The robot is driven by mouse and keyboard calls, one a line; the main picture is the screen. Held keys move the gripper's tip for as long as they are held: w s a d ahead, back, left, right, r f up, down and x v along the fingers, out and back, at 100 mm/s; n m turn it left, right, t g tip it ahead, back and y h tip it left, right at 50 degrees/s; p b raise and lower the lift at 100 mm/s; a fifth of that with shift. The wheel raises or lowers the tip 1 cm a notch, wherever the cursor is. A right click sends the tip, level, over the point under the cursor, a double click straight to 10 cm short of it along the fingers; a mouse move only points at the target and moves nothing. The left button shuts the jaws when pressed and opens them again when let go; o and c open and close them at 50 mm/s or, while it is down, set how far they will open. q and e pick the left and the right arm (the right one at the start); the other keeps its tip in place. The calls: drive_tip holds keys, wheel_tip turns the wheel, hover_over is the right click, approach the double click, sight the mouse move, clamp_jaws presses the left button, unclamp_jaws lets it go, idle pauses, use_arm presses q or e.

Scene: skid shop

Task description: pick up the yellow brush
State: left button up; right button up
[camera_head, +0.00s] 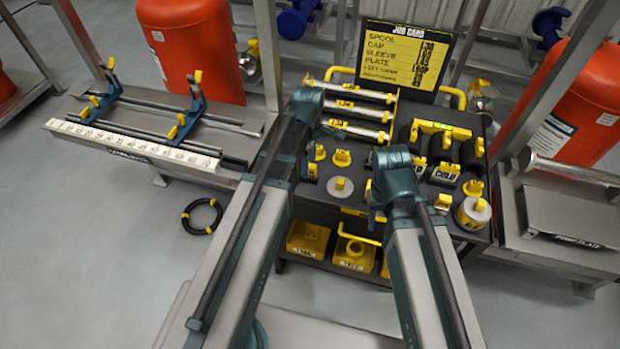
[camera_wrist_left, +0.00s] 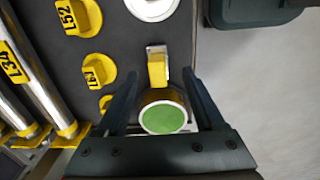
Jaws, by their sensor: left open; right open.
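The yellow brush (camera_wrist_left: 157,70) shows in the left wrist view as a yellow block with a pale metal-looking end, lying on the dark tray top. Just below it is a round piece with a green face (camera_wrist_left: 163,118); I cannot tell whether the two are joined. My left gripper (camera_wrist_left: 160,76) is open, with one finger on each side of the brush and a gap to each finger. In the head view my left arm hides this spot. My right gripper (camera_head: 377,203) is open over the tool cart; its fingertips are small and partly hidden.
The tool cart top (camera_head: 385,228) holds silver tubes (camera_head: 355,110), yellow-topped plugs (camera_head: 342,157) and a pale disc (camera_head: 340,187). A job card board (camera_head: 405,55) stands behind. Yellow boxes (camera_head: 308,238) sit on the lower shelf. A bench with a ruler (camera_head: 130,142) stands left.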

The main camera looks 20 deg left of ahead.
sight(310, 172)
use_arm(q)
wheel_tip(310, 172, down, 5)
drive_tip(key=b, duration=0.5)
drive_tip(key=shift+w+d+f, duration=0.1)
drive_tip(key=shift+d, duration=0.05)
clamp_jaws()
